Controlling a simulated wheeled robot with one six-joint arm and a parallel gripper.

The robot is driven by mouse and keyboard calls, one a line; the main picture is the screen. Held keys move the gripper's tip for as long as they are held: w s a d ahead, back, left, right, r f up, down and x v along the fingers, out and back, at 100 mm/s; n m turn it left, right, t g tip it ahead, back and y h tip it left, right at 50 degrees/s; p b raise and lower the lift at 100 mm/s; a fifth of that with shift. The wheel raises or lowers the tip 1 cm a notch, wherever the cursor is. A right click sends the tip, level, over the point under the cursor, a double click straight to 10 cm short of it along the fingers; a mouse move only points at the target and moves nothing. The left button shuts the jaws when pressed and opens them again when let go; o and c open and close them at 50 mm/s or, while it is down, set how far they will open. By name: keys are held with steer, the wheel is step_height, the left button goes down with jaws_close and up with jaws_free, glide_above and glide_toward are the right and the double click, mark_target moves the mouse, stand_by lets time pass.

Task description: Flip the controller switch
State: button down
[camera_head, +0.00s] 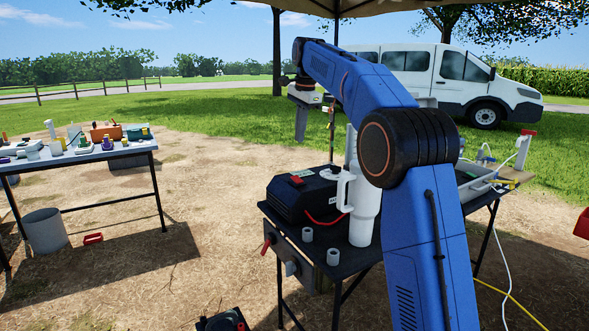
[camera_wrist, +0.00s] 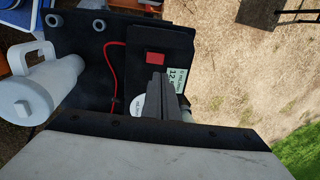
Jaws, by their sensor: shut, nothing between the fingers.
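The controller is a black box (camera_head: 308,195) on the black-topped table, with a red switch (camera_head: 297,180) on its top face. In the wrist view the red switch (camera_wrist: 155,57) lies just beyond the tips of my gripper (camera_wrist: 160,80), beside a pale green label (camera_wrist: 177,78). My gripper (camera_head: 300,138) is shut and empty. It points down above the controller, with a clear gap to it in the head view. A round white disc (camera_wrist: 138,104) on the box is partly covered by the fingers. Which way the switch is set cannot be told.
A large white handled jug (camera_head: 362,205) stands right beside the controller. Two small grey cups (camera_head: 333,256) are at the table's front. A red cable (camera_head: 325,219) runs from the box. A second table (camera_head: 110,153) with several items is at left; bare ground lies between.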

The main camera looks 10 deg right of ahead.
steer(key=shift+f, duration=0.1)
glide_above(297, 179)
step_height(297, 179, down, 12)
steer(key=shift+w+a+f, duration=0.1)
steer(key=shift+a, duration=0.05)
steer(key=shift+w+f, duration=0.2)
steer(key=shift+f, duration=0.5)
steer(key=shift+w+a+f, duration=0.1)
steer(key=shift+f, duration=0.25)
steer(key=shift+s+d, duration=0.25)
steer(key=shift+s, duration=0.5)
